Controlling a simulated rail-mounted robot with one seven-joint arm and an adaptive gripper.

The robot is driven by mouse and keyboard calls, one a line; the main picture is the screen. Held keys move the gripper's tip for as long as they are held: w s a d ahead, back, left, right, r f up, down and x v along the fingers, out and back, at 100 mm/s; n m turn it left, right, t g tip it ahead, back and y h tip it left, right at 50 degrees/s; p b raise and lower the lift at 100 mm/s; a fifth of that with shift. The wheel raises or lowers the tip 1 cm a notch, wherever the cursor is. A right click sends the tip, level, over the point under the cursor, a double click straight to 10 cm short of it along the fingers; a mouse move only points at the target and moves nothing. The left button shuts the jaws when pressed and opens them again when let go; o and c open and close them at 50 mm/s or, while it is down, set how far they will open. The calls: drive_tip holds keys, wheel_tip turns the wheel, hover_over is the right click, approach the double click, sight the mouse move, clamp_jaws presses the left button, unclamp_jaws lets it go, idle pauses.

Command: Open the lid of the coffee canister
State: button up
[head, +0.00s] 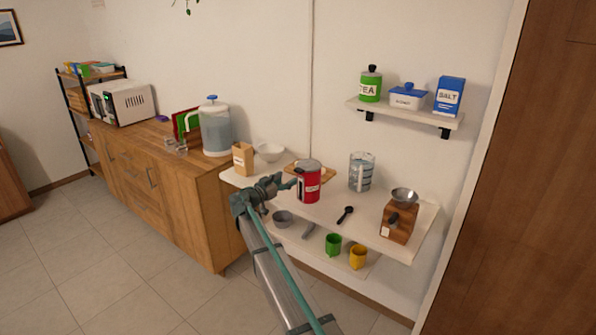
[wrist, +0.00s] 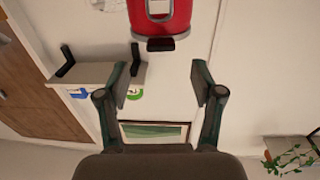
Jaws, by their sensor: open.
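The red canister (head: 309,188) stands upright on the white shelf, with a grey lid (head: 308,165) sitting on its top. Its lettering is too small to read. My gripper (head: 284,186) is just left of the canister in the head view. In the wrist view its two fingers (wrist: 162,82) are spread apart with nothing between them. The red canister shows at the top edge of the wrist view (wrist: 179,22), with a dark tab (wrist: 160,44) sticking out towards the fingers. The canister is beyond the fingertips, and most of it is cut off there.
Cups stand below. A green tea tin (head: 371,86) is on the upper shelf (head: 408,112).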

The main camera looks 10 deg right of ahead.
sight(299, 170)
drive_tip(key=p+x, duration=0.2)
drive_tip(key=x, duration=0.6)
drive_tip(key=shift+w+p, duration=0.15)
drive_tip(key=shift+p, duration=0.2)
drive_tip(key=shift+c, duration=0.2)
clamp_jaws()
